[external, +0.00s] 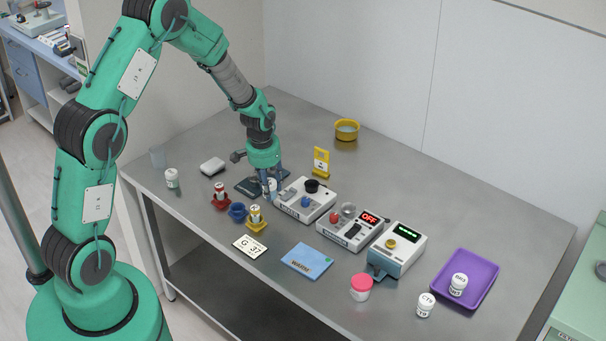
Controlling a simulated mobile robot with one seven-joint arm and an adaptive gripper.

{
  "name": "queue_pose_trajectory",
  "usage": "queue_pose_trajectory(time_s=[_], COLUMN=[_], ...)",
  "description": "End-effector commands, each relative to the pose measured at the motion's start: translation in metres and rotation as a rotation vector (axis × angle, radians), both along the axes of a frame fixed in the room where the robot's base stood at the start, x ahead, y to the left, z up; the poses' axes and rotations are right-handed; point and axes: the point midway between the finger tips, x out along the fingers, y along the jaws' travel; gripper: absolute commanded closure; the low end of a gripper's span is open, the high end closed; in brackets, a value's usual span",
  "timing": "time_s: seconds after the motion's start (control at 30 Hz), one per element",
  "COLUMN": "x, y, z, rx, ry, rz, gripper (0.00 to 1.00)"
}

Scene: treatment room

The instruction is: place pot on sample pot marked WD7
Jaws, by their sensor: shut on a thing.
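My gripper (271,190) points down over the left middle of the steel table and is shut on a small white pot (272,184), mostly hidden by the fingers. I cannot tell whether this pot touches anything below. No marking WD7 is legible. A white lidded pot marked CTS (426,305) stands upright at the front right. Another marked white pot (458,285) stands on the purple tray (480,263). A further white pot (172,178) stands at the left edge, its marking too small to read. A clear pot with a pink lid (361,287) stands near the front.
Close to my gripper are a white device with a blue knob (306,200), a red holder (221,203), a blue cup (237,212) and a yellow holder (256,226). Two devices (350,228) (397,249) stand further right. A yellow bowl (347,130) is at the back. The back right is clear.

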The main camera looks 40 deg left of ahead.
Motion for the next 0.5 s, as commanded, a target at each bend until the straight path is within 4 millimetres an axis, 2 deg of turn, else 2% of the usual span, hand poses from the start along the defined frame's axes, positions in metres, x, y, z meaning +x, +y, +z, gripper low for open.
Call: queue_pose_trajectory(time_s=[0.03, 0.1, 0.5], x=[-0.004, -0.010, -0.058], y=[-0.019, -0.041, -0.160], z=[0.002, 0.003, 0.013], rx=[0.000, 0.000, -0.001], ry=[0.002, 0.003, 0.010], rz=[-0.034, -0.082, -0.343], gripper=[0.91, 0.91, 0.91])
